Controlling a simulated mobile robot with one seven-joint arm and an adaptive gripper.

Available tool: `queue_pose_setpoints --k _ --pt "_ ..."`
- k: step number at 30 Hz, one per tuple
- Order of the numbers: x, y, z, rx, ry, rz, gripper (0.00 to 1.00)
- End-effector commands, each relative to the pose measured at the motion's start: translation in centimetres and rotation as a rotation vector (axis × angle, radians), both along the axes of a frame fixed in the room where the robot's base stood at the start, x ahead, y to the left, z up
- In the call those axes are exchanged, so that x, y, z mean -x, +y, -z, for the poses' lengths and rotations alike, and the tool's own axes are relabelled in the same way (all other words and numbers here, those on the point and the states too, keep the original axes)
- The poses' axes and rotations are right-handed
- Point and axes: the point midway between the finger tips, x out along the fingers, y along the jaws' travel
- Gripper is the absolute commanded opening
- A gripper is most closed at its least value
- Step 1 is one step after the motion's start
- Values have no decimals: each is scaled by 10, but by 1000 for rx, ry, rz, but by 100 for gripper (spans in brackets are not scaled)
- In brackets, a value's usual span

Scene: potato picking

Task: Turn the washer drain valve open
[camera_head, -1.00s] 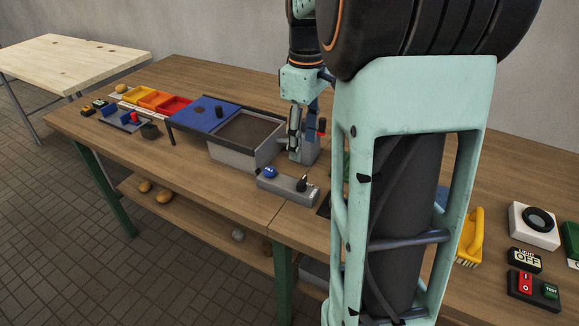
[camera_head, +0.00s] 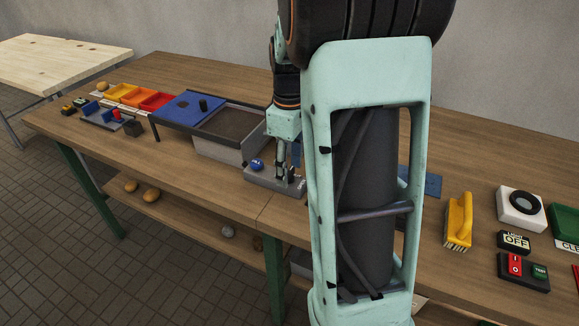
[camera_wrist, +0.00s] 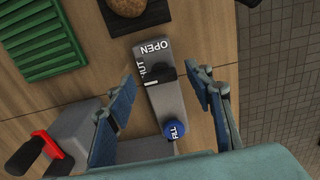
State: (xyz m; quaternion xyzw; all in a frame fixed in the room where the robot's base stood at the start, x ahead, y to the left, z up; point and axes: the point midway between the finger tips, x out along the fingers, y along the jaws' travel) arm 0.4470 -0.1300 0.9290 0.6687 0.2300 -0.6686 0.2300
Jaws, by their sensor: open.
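The grey valve block (camera_wrist: 165,105) carries a black valve handle (camera_wrist: 165,72) near its OPEN and SHUT labels and a blue FILL knob (camera_wrist: 174,130). A white mark on the handle's left side lies near the SHUT label. My gripper (camera_wrist: 162,80) is open, with one finger on each side of the block and the handle between the fingertips; I cannot tell whether they touch it. In the head view, my gripper (camera_head: 287,168) is over the right part of the block (camera_head: 262,181), hiding the handle. The blue knob (camera_head: 257,165) shows left of it.
The grey washer tub (camera_head: 225,153) stands behind the block, beside a blue panel (camera_head: 187,106). A red-handled device (camera_wrist: 45,145) is lower left in the wrist view. A green ribbed tray (camera_wrist: 45,40) and a brown potato (camera_wrist: 126,6) are near the top. A yellow brush (camera_head: 459,222) lies right.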

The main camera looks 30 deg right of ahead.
Motion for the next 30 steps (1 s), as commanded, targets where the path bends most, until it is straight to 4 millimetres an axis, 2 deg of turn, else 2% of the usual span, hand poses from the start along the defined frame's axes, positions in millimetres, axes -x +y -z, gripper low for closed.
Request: queue_pose_setpoints --k 2,13,23,30 --pt "0 0 0 0 0 0 46" --pt "0 0 0 0 0 0 6" --pt "0 0 -1 0 0 50 6" --pt "0 0 -2 0 0 200 6"
